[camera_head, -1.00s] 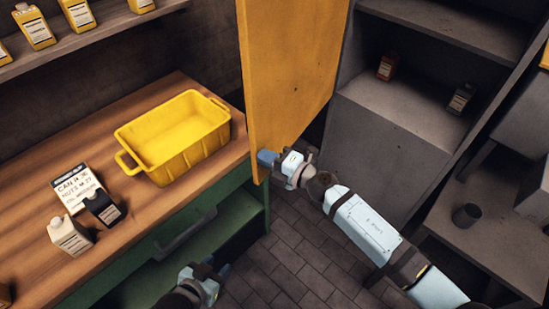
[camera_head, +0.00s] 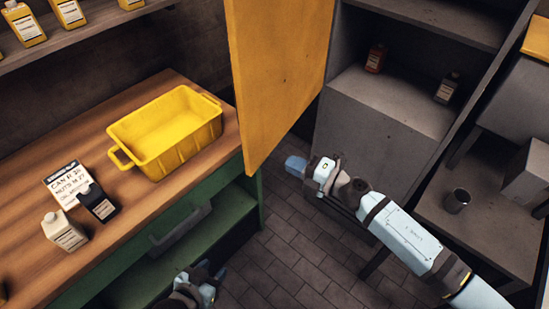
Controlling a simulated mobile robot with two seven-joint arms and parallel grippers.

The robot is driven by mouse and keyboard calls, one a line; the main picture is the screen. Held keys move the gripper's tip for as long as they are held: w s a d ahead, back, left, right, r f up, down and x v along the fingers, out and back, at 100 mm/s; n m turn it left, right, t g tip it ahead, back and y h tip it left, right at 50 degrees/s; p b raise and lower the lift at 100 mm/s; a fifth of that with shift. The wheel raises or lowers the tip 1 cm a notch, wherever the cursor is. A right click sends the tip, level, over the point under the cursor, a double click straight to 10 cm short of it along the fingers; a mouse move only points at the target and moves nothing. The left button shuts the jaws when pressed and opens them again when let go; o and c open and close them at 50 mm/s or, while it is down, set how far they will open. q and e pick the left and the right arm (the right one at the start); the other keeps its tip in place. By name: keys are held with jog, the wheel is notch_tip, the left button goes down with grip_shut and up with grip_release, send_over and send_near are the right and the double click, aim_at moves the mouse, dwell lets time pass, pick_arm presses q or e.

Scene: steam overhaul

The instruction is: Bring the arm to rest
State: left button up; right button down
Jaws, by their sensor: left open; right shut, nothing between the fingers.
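My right arm reaches in from the lower right, and its gripper (camera_head: 295,165) is shut and empty. It hangs over the tiled floor, just right of the lower edge of the open yellow cabinet door (camera_head: 275,80), with a small gap between them. My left gripper (camera_head: 212,275) shows at the bottom edge, low in front of the green bench (camera_head: 215,228). It is open, and its arm is mostly out of view.
The grey cabinet (camera_head: 375,130) holds two bottles. A dark cup (camera_head: 457,200) stands at right. Tiled floor lies between.

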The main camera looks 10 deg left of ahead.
pick_arm(q)
jog(key=shift+w+a+f, duration=0.1)
jog(key=shift+w+f, duration=0.05)
pick_arm(e)
jog(key=v, duration=0.3)
jog(key=shift+s+d, duration=0.1)
pick_arm(q)
jog(key=r+p, duration=0.1)
jog(key=p, duration=0.1)
jog(key=r+p, duration=0.1)
jog(key=r, duration=0.1)
jog(key=shift+a+r+p, duration=0.2)
jog(key=shift+r+p, duration=0.1)
jog(key=shift+p, duration=0.05)
pick_arm(e)
jog(key=s+d+f+m+t+h, duration=0.1)
jog(key=s+d+f+m+h, duration=0.5)
jog(key=m, duration=0.8)
jog(key=s+d+f+m+t+h, duration=0.2)
jog(key=s+d+f+m+h, duration=0.5)
jog(key=s+d+m, duration=0.5)
jog(key=s+m, duration=0.2)
jog(key=s, duration=0.2)
jog(key=shift+t, duration=0.3)
jog(key=shift+s+d, duration=0.1)
jog(key=shift+d, duration=0.05)
